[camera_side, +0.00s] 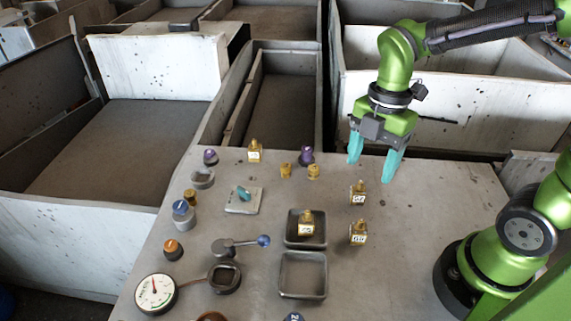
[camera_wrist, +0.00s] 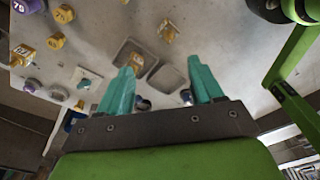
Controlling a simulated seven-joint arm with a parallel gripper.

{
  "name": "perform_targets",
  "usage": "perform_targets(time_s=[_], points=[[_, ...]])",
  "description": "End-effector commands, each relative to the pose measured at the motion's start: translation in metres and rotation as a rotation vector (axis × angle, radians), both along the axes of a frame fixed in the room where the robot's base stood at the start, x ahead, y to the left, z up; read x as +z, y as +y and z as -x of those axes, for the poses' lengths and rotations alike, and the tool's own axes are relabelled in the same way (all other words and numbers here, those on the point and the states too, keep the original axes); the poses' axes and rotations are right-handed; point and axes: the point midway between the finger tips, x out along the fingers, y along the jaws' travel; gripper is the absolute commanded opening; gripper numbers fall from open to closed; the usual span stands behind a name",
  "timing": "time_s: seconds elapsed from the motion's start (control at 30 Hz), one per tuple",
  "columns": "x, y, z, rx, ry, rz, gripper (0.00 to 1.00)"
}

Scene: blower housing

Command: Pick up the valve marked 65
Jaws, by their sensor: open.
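Several brass valves with white number tags stand on the grey table. One valve (camera_side: 358,232), right of the trays, has a tag that seems to read 65, but it is small. Another valve (camera_side: 358,194) behind it seems to read 52 or 57. A third valve (camera_side: 306,224) stands in the rear tray, and a fourth valve (camera_side: 254,152) is at the back left; I cannot read their tags surely. My gripper (camera_side: 372,170) is open and empty, fingers down, above the table's back right. In the wrist view its teal fingers (camera_wrist: 166,75) are apart, with a brass valve (camera_wrist: 168,31) beyond them.
Two dark trays (camera_side: 303,296) sit mid-table. Purple knob (camera_side: 306,156) and small brass fittings (camera_side: 286,171) stand at the back.

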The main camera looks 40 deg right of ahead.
Motion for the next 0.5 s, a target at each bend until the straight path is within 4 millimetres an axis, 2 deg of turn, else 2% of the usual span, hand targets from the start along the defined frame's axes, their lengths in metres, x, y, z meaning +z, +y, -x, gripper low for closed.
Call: perform_targets(time_s=[0.1, 0.2, 0.37, 0.5], points=[[0.001, 0.004, 0.001, 0.295, 0.01, -0.014, 0.66], [0.004, 0.004, 0.003, 0.482, 0.003, -0.026, 0.66], [0.004, 0.005, 0.006, 0.639, -0.003, -0.041, 0.66], [-0.008, 0.006, 0.008, 0.67, -0.003, -0.045, 0.66]])
